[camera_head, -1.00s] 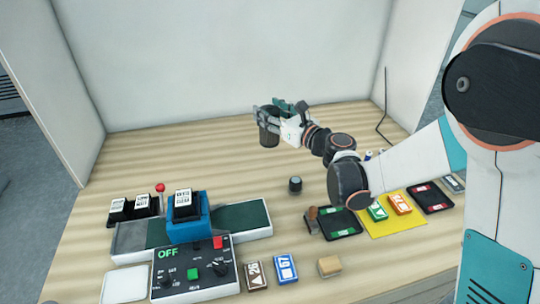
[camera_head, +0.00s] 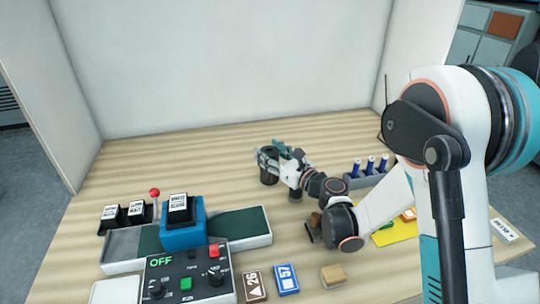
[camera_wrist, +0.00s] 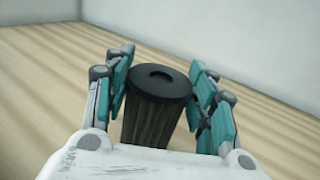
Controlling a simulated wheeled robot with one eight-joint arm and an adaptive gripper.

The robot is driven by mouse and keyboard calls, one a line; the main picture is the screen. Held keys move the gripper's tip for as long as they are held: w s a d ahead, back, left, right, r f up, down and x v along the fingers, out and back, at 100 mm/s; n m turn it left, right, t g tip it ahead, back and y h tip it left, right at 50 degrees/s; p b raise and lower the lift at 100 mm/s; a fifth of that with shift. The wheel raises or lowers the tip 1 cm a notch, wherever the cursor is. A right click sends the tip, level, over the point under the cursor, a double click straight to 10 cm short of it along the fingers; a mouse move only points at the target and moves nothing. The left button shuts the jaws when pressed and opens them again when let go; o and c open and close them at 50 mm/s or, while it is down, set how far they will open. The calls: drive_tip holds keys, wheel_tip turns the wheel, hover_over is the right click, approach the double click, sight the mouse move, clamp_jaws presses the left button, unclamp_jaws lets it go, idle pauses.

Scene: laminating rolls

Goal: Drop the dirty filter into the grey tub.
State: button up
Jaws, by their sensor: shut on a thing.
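In the wrist view the filter (camera_wrist: 157,120) sits between the two teal-padded fingers of my gripper (camera_wrist: 160,95). My gripper (camera_head: 276,158) is shut on it. In the head view it is over the middle of the wooden bench; I cannot tell if its base touches the wood. I cannot pick out a grey tub for certain in either view.
A blue machine (camera_head: 183,230) stands on a conveyor (camera_head: 238,224) at left, behind an OFF control box (camera_head: 188,278). A rack with blue vials (camera_head: 370,168) stands right of my gripper. Small boxes (camera_head: 287,279) lie in front. Bench around the filter's left is clear.

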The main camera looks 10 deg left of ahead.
drive_tip(key=shift+f, duration=0.15)
drive_tip(key=o, duration=1.4)
drive_tip(key=shift+c, duration=0.2)
drive_tip(key=shift+r, duration=0.2)
drive_tip(key=shift+s+d+r, duration=0.1)
drive_tip(key=shift+d, duration=0.05)
drive_tip(key=v, duration=1)
drive_tip(key=shift+s+d+f, duration=0.15)
drive_tip(key=shift+d+f, duration=0.05)
drive_tip(key=shift+s+d+r, duration=0.15)
drive_tip(key=shift+s+d, duration=0.25)
drive_tip(key=shift+d, duration=0.05)
